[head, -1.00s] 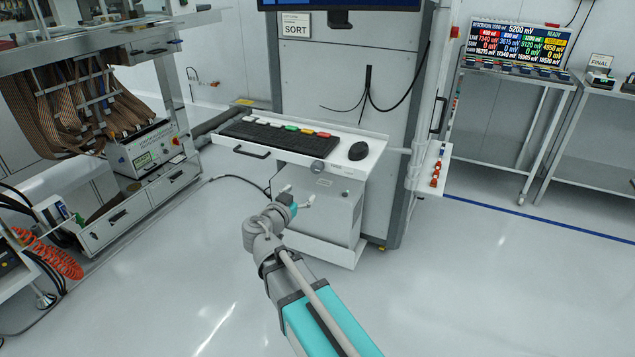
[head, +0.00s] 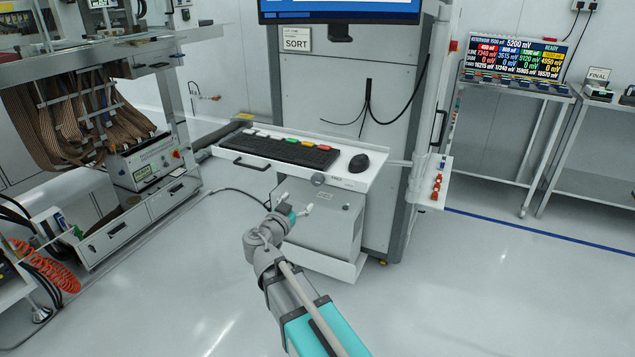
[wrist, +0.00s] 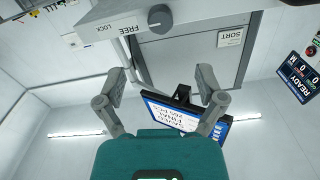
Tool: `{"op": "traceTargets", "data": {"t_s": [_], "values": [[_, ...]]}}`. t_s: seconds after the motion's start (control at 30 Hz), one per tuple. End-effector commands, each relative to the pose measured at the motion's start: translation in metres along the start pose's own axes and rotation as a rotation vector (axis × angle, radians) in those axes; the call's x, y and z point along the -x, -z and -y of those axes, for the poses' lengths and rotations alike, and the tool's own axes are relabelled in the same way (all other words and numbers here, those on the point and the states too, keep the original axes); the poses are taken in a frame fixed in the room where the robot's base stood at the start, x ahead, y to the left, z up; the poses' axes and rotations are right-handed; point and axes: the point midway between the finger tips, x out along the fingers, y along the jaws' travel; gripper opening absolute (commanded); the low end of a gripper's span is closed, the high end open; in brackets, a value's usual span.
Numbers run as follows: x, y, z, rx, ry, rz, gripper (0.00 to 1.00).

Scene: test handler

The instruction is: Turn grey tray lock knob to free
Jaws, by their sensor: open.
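The grey tray lock knob (head: 318,179) is a round dial on the front edge of the white keyboard tray (head: 362,180). In the wrist view the knob (wrist: 160,17) is at the top, upside down, beside the printed words FREE and LOCK. It has a pointer mark, but which word it is set to is hard to tell. My gripper (head: 297,202) is open and empty, in front of and below the tray front. In the wrist view its two fingers (wrist: 161,84) stand wide apart, and the knob lies beyond them, untouched.
A keyboard (head: 280,150) and a mouse (head: 359,163) lie on the tray. A grey cabinet box (head: 325,215) stands under it. A monitor (head: 340,8) hangs above. A rack with ribbon cables (head: 70,115) is at left. The floor at right is clear.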

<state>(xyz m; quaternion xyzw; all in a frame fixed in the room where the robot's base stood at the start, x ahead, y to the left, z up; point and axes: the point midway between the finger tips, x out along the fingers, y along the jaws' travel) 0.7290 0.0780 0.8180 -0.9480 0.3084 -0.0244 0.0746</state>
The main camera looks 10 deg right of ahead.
Motion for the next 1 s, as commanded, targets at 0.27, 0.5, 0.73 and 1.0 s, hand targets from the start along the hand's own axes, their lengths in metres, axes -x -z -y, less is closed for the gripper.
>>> {"op": "traceTargets", "data": {"t_s": [0.27,0.5,0.73,1.0], "values": [[-0.04,0.0,0.001,0.0,-0.002,0.0,0.88],[-0.077,0.0,0.001,0.0,-0.002,0.0,0.88],[-0.105,0.0,0.001,0.0,-0.001,0.0,0.88],[-0.118,0.0,-0.001,0.0,-0.001,0.0,0.88]]}}
